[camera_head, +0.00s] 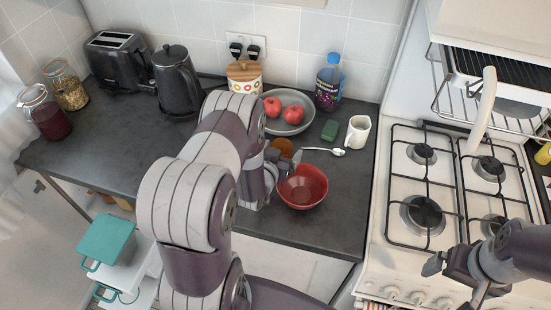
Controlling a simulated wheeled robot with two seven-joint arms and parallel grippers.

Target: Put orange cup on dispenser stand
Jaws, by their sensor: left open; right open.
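An orange-brown round thing, which looks like the orange cup (283,147), is on the dark counter just beyond my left gripper. It is partly hidden by that gripper and arm. My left gripper (285,165) is open, low over the counter, close to the cup and behind the red bowl. I cannot tell whether its fingers touch the cup. My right gripper (455,280) is open and empty over the front of the stove, far from the cup. I cannot make out a dispenser stand in this view.
A red bowl (303,188) is right beside my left gripper. A spoon (326,151), green sponge (330,130), white mug (358,132), plate of red fruit (290,126) and blue-capped bottle (329,82) are nearby. A kettle (177,82) and toaster (118,60) stand left. The stove (450,185) is right.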

